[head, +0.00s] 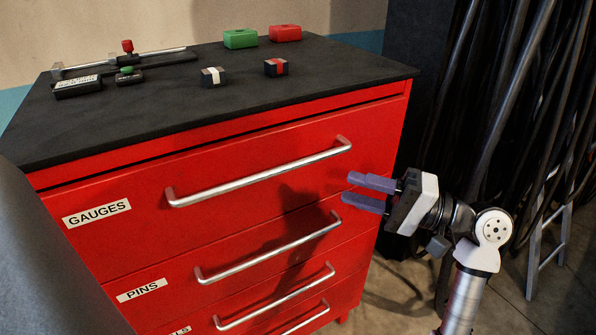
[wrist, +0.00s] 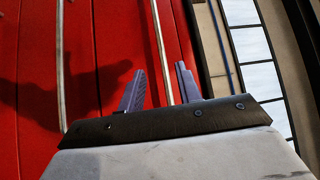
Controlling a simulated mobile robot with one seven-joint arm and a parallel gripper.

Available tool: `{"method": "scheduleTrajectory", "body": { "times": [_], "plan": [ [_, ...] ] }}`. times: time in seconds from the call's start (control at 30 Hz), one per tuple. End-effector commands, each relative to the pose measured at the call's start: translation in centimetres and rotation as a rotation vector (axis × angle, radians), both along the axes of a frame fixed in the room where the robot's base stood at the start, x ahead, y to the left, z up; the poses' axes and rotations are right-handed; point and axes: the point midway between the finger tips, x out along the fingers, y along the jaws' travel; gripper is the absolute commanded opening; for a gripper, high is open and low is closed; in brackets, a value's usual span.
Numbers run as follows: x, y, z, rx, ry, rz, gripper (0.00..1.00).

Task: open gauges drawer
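The gauges drawer (head: 240,200) is the top red drawer of a cabinet, labelled GAUGES (head: 97,213); its front looks flush, so it appears shut. Its long silver handle (head: 258,174) is bare along its length in the head view. My gripper (head: 345,188) is open and empty, in front of the drawer's right part. In the wrist view my gripper (wrist: 160,84) has its two purple fingers apart, and a handle bar (wrist: 160,45) lines up with the gap between them. It looks beyond the fingertips; I see no contact.
Below is the PINS drawer (head: 185,280), with more handled drawers under it. The dark worktop (head: 150,120) carries a green box (head: 240,39), a red box (head: 286,33), two small blocks and a measuring device. Dark hoses (head: 500,90) hang at the right.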

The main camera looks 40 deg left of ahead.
Motion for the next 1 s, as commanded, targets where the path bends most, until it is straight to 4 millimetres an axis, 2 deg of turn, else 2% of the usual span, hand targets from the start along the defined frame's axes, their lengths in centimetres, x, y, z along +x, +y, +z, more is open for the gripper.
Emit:
{"method": "scheduleTrajectory", "body": {
  "times": [0.17, 0.4, 0.6, 0.8, 1.0],
  "plan": [
    [-1.2, 2.5, 0.6, -0.001, -0.001, 0.005, 0.34],
    [-3.2, 7.2, 1.3, -0.003, -0.001, 0.005, 0.34],
    [-4.5, 10.4, 1.7, -0.004, 0.0, 0.004, 0.34],
    [-5.1, 11.9, 1.9, -0.004, 0.0, 0.003, 0.34],
    [-5.2, 12.1, 1.9, -0.003, 0.001, 0.001, 0.34]
  ]
}}
